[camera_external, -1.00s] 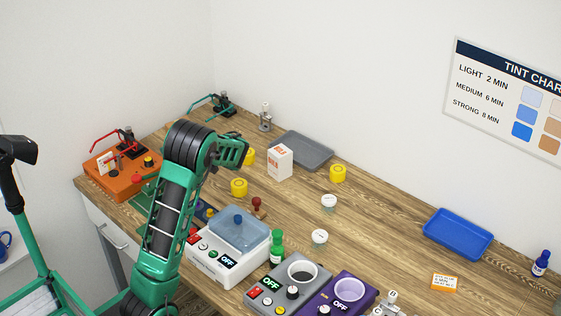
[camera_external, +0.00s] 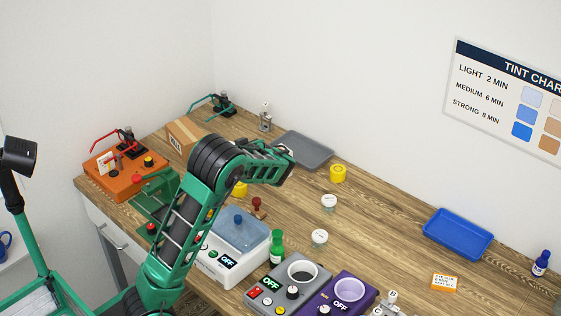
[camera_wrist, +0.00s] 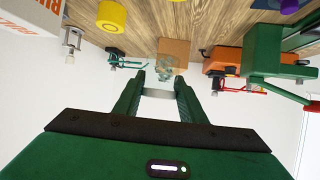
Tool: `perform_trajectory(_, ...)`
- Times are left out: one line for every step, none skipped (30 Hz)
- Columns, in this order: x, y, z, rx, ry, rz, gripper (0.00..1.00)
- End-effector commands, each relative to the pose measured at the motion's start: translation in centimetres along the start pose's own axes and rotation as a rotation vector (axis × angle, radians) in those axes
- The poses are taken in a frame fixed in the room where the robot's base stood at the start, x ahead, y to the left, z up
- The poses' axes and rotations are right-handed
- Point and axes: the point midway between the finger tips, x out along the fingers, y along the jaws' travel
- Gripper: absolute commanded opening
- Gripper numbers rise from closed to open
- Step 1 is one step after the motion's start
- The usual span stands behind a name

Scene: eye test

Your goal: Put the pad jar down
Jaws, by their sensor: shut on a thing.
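My gripper (camera_wrist: 160,82) is shut on a pale, partly see-through thing, which I take to be the pad jar (camera_wrist: 158,93); it sits between the fingers in the wrist view. Its label and most of its shape cannot be made out. In the external view my gripper (camera_external: 285,160) is above the back of the wooden bench (camera_external: 385,215), in front of the grey tray (camera_external: 312,148). The held jar cannot be made out there. I cannot tell how high above the bench it is.
A cardboard box (camera_external: 183,135), an orange machine (camera_external: 125,175) and a green-armed device (camera_external: 220,103) stand at the back left. Yellow cylinders (camera_external: 338,173) and white-lidded jars (camera_external: 329,203) stand mid-bench. A blue tray (camera_external: 458,234) lies right, with clear bench left of it.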

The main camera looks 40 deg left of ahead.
Motion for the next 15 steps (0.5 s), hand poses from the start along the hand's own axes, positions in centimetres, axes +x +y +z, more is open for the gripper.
perform_trajectory(-1.6,1.7,0.8,0.014,0.001,0.03,0.15)
perform_trajectory(-2.5,2.5,1.2,0.022,0.001,0.044,0.15)
perform_trajectory(-3.6,3.6,1.8,0.031,0.001,0.063,0.15)
perform_trajectory(-4.5,4.3,2.3,0.038,0.001,0.076,0.15)
perform_trajectory(-5.4,5.1,2.7,0.045,0.0,0.09,0.15)
perform_trajectory(-6.7,6.0,3.3,0.054,0.0,0.109,0.15)
perform_trajectory(-7.6,6.8,3.8,0.061,0.001,0.124,0.15)
perform_trajectory(-8.6,7.5,4.2,0.068,0.002,0.139,0.15)
perform_trajectory(-9.9,8.4,4.9,0.077,0.002,0.158,0.15)
perform_trajectory(-10.9,9.0,5.3,0.084,0.002,0.172,0.15)
perform_trajectory(-11.9,9.6,5.8,0.091,0.002,0.186,0.15)
perform_trajectory(-13.2,10.4,6.5,0.1,0.002,0.205,0.15)
perform_trajectory(-14.3,11.0,7.0,0.107,0.003,0.22,0.15)
perform_trajectory(-15.3,11.5,7.5,0.113,0.003,0.235,0.15)
perform_trajectory(-16.8,12.2,8.1,0.122,0.003,0.255,0.15)
